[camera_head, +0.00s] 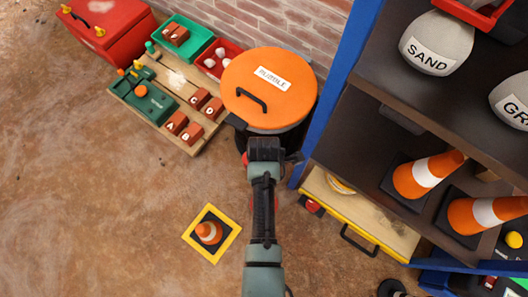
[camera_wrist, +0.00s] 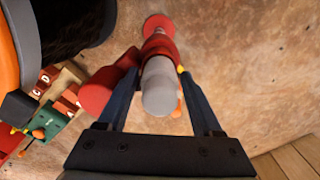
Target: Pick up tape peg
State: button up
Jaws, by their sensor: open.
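In the wrist view my gripper (camera_wrist: 160,75) is open, with one finger on each side of a red and grey peg-like piece (camera_wrist: 160,88). Its grey rounded end is nearest the camera, its red body lies beyond, and a red disc shows at its far end. I cannot tell whether the fingers touch it, nor can I read any tape on it. A red part (camera_wrist: 105,90) sits against the left finger. In the head view my gripper (camera_head: 264,147) is in front of the orange-lidded bin, and the piece is mostly hidden by my arm.
The orange-lidded bin (camera_head: 268,85) stands close ahead. A blue-framed shelf (camera_head: 335,85) with sandbags and cones is on the right, above a yellow-edged drawer (camera_head: 360,225). A pegboard with blocks (camera_head: 165,90) is at left. A small cone (camera_head: 208,232) stands on open floor.

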grip_shut()
dwell(0.3)
notch_tip(320, 180, up, 10)
jog(key=p, duration=0.5)
jog(key=shift+w, duration=0.1)
